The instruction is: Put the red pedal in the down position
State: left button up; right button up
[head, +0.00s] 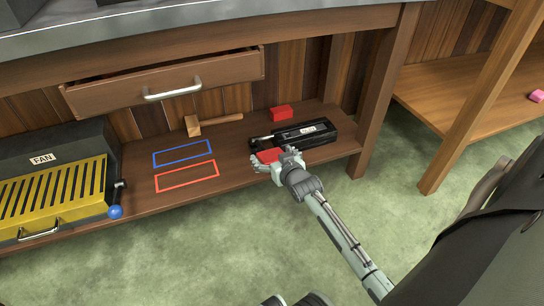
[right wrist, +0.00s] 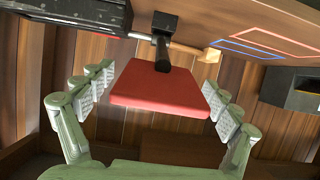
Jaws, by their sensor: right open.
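The red pedal (head: 268,155) is a flat red plate beside the black labelled box (head: 318,133) on the low wooden shelf. It shows large in the middle of the right wrist view (right wrist: 160,85), joined to a short black arm and block (right wrist: 163,40). My right gripper (head: 282,160) is at the pedal by the shelf's front edge. Its fingers (right wrist: 160,98) are open on either side of the pedal, with a visible gap on the right side. Part of the pedal is hidden behind the gripper in the head view. My left gripper does not show.
A red block (head: 281,113) and a wooden mallet (head: 213,123) lie behind. Blue (head: 182,152) and red (head: 187,183) outlined rectangles mark bare shelf to the left. A yellow-fronted fan unit (head: 55,195) stands far left. An open drawer (head: 165,82) overhangs the shelf.

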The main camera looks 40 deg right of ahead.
jog(key=shift+c, duration=0.3)
jog(key=c, duration=1.6)
jog(key=shift+s+f, duration=0.3)
jog(key=shift+f, duration=0.35)
jog(key=f, duration=0.2)
jog(key=s+f, duration=0.1)
jog(key=f, duration=0.4)
jog(key=shift+s+a, duration=0.3)
jog(key=shift+a, duration=0.05)
jog(key=o, duration=1.5)
jog(key=shift+o, duration=0.8)
jog(key=shift+w+d+r, duration=0.1)
jog(key=shift+w+r, duration=0.05)
jog(key=shift+r, duration=0.05)
